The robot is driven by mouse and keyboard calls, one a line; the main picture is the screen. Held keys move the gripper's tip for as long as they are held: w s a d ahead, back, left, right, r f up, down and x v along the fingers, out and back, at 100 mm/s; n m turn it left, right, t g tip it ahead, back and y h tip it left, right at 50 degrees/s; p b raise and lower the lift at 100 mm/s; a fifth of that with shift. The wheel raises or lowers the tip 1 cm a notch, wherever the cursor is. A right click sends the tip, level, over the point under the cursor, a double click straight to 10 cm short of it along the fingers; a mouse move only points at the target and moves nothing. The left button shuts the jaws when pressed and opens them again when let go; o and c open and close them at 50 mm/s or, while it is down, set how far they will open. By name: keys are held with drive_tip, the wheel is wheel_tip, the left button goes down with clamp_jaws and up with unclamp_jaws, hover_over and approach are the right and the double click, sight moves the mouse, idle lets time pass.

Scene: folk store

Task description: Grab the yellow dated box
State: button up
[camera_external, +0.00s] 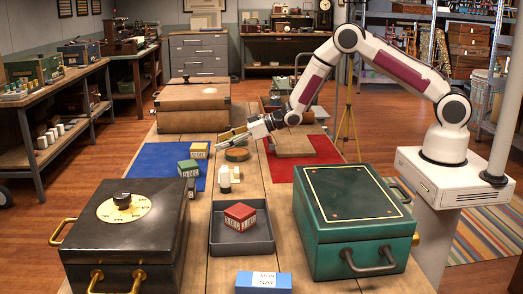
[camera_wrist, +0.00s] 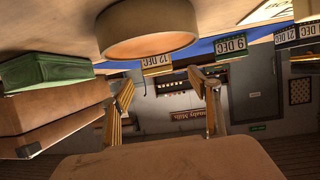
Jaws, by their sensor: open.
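The small yellow dated box (camera_external: 199,150) sits near the back right corner of the blue mat (camera_external: 152,157). In the wrist view a yellowish box (camera_wrist: 155,63) with a "12 DEC" label shows beyond the round wooden piece, between my finger lines. My gripper (camera_external: 221,142) is held low above the table, just right of the yellow box, pointing left. In the wrist view my gripper's two fingers (camera_wrist: 167,88) stand wide apart with nothing between them. The exact gap to the box is hard to judge.
A green dated box (camera_external: 188,169) stands just in front of the yellow one. A round wooden piece (camera_external: 237,154) and small white bottles (camera_external: 225,178) lie near my gripper. A red box (camera_external: 240,217) sits in a dark tray (camera_external: 262,246). A black safe (camera_external: 125,240) and green chest (camera_external: 350,215) stand in front.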

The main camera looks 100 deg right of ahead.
sight(207, 145)
drive_tip(key=shift+x, duration=0.8)
drive_tip(key=shift+w, duration=0.1)
drive_tip(key=shift+w+d+f, duration=0.1)
drive_tip(key=shift+w+d, duration=0.05)
drive_tip(key=shift+w, duration=0.5)
drive_tip(key=shift+w+d+f, duration=0.15)
drive_tip(key=shift+w+d, duration=0.05)
drive_tip(key=shift+w, duration=0.4)
drive_tip(key=shift+x, duration=1.2)
drive_tip(key=c, duration=1.2)
